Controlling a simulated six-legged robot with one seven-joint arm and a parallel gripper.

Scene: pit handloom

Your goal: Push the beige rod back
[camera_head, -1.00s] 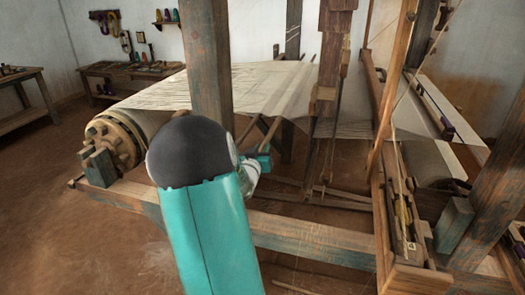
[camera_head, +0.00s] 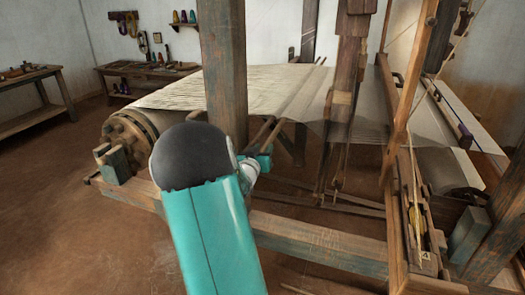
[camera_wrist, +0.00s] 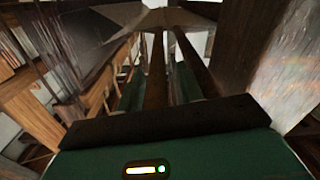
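Two thin beige-brown rods (camera_head: 274,133) slope down from under the cloth, just right of the thick wooden post, in the head view. I cannot tell which one is the task's rod. My gripper (camera_head: 264,161) is at their lower ends, partly hidden behind my teal arm. A second brown bar (camera_wrist: 194,62) runs at the right. Contact with the rod cannot be made out.
The thick wooden post (camera_head: 223,75) stands close behind my arm. The toothed cloth roller (camera_head: 130,135) is at left, and a low beam (camera_head: 320,240) crosses in front. Pale cloth (camera_head: 270,85) stretches above. The floor at left is clear.

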